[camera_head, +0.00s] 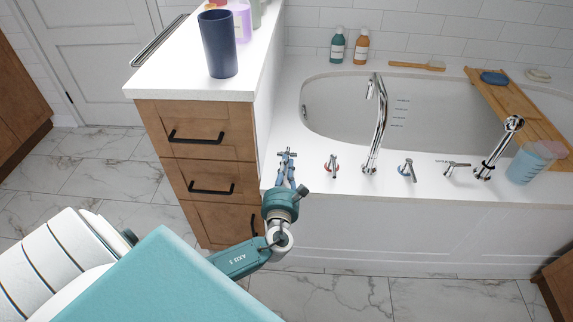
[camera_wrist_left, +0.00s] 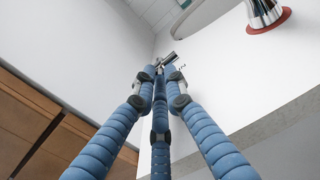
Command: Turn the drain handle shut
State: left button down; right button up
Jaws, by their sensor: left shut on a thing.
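A small chrome lever handle, which I take for the drain handle (camera_head: 284,151), stands on the white tub deck at its left end, next to the wooden cabinet. My left gripper (camera_head: 286,163) reaches it from the front, with its blue fingers closed around it. In the left wrist view the blue fingers (camera_wrist_left: 161,75) come together on the chrome handle (camera_wrist_left: 167,60), whose end sticks out above the tips. The fingers hide most of the handle, so its exact angle is hard to tell. My right gripper is in neither view.
A red-ringed tap handle (camera_head: 331,166) stands just right of my gripper, then the tall spout (camera_head: 377,125), a blue-ringed handle (camera_head: 407,170) and another chrome lever (camera_head: 455,167). The cabinet (camera_head: 200,150) is close on the left. The floor in front is clear.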

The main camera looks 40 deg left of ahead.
pick_arm(q)
jog(key=shift+s+f, duration=0.1)
jog(key=shift+f, duration=0.2)
jog(key=c, duration=1.8)
grip_release()
jog(key=shift+c, duration=0.2)
jog(key=shift+o, duration=0.2)
jog(key=shift+r, duration=0.1)
jog(key=v, duration=1.2)
jog(key=shift+a, duration=0.1)
